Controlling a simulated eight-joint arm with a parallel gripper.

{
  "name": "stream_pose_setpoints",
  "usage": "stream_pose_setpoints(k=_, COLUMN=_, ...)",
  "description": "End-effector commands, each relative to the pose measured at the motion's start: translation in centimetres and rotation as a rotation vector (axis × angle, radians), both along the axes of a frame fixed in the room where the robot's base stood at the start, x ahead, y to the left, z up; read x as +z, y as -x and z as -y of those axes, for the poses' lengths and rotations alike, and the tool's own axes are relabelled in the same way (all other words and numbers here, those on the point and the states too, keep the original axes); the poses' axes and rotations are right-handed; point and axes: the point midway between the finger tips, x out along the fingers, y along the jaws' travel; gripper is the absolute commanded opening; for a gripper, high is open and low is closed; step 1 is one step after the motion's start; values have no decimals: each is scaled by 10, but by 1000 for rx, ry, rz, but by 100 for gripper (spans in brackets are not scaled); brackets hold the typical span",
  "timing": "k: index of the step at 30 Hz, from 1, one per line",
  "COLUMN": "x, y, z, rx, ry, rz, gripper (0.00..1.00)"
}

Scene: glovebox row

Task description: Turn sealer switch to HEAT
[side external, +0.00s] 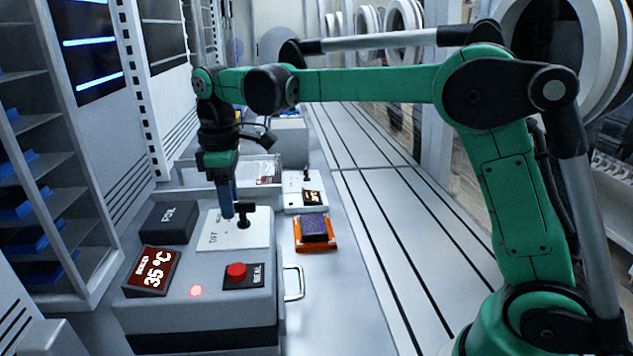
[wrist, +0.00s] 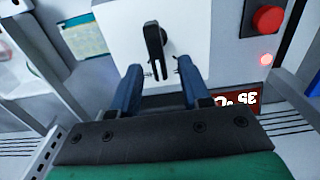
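The sealer (side external: 205,300) is a grey box with a white switch plate (side external: 255,240) on top. A black switch lever (side external: 243,214) stands on the plate, near the printed OFF. No HEAT label can be read. My gripper (side external: 228,212) points down at the plate, its blue fingers close beside the lever. In the wrist view my gripper (wrist: 159,68) is open, fingers apart. The lever (wrist: 154,40) shows ahead of the fingertips, with its lower end reaching into the gap between them. I cannot tell whether either finger touches it.
The sealer carries a red 35 °C display (side external: 153,270), a red button (side external: 236,271), a lit red lamp (side external: 196,291) and a black block (side external: 169,222). An orange-framed device (side external: 314,234) and a small white box (side external: 304,192) stand beside it. The slotted deck to the right is clear.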

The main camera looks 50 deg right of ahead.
Motion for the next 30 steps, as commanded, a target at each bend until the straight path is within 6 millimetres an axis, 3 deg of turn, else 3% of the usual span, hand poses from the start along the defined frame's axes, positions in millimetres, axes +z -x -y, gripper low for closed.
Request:
stream_pose_setpoints(k=11, x=3, y=0, z=0, rx=0, ry=1, rz=-1, gripper=47)
stream_pose_setpoints(k=21, x=44, y=0, z=0, rx=0, ry=1, rz=-1, gripper=47)
stream_pose_setpoints(k=30, x=56, y=0, z=0, rx=0, ry=1, rz=-1, gripper=47)
